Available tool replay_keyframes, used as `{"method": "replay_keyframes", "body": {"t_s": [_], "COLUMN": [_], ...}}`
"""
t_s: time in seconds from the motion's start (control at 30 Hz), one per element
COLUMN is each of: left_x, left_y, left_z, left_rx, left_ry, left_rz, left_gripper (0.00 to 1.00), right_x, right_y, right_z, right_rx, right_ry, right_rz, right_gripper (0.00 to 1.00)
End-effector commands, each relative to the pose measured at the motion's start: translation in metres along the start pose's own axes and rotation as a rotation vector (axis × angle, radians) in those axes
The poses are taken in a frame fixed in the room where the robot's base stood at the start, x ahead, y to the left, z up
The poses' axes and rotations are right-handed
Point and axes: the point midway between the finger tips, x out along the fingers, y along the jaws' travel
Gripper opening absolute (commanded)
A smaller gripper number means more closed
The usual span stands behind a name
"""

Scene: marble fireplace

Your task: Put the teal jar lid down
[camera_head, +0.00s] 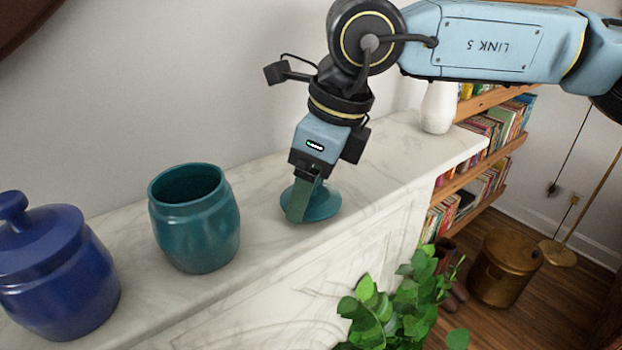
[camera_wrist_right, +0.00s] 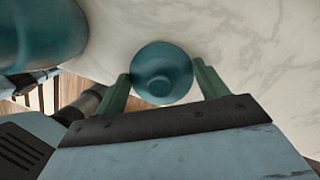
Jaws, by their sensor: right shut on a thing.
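The teal jar lid (camera_head: 324,206) is round with a small knob and lies about level, at or just above the marble mantel; I cannot tell whether it touches. My right gripper (camera_head: 304,203) points down and is shut on it. In the right wrist view the lid (camera_wrist_right: 161,73) sits between the two green fingers, its knob visible. The teal jar (camera_head: 197,222) stands upright and open on the mantel, left of the lid. Part of it shows at the upper left of the right wrist view (camera_wrist_right: 38,28). My left gripper is not in view.
A blue lidded jar (camera_head: 58,272) stands at the left on the marble mantel (camera_head: 262,235). A white vase (camera_head: 439,107) stands at its far end. The mantel is clear between lid and vase. A leafy plant (camera_head: 385,312) is below the front edge; bookshelves (camera_head: 470,183) are beyond.

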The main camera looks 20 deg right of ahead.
Motion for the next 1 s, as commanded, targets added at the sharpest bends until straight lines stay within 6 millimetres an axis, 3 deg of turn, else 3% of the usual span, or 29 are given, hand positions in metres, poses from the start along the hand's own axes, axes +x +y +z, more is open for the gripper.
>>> {"method": "replay_keyframes", "body": {"t_s": [0.1, 0.4, 0.43, 0.57, 1.0], "left_x": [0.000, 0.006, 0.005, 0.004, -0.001], "left_y": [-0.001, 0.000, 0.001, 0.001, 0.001], "left_z": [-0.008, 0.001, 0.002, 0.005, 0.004], "left_rx": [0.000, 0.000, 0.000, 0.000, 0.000], "left_ry": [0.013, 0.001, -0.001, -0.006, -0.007], "left_rz": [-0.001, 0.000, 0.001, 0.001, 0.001], "left_gripper": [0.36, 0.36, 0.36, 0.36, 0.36], "right_x": [0.002, 0.006, 0.005, 0.004, -0.004], "right_y": [0.000, 0.000, 0.000, 0.000, -0.001], "right_z": [0.000, -0.001, -0.001, -0.001, 0.001], "right_rx": [0.000, 0.001, 0.001, 0.001, 0.001], "right_ry": [-0.002, -0.002, -0.001, -0.001, -0.003], "right_rz": [-0.001, -0.001, 0.000, -0.001, -0.002], "right_gripper": [0.49, 0.49, 0.76, 0.93, 0.94]}}
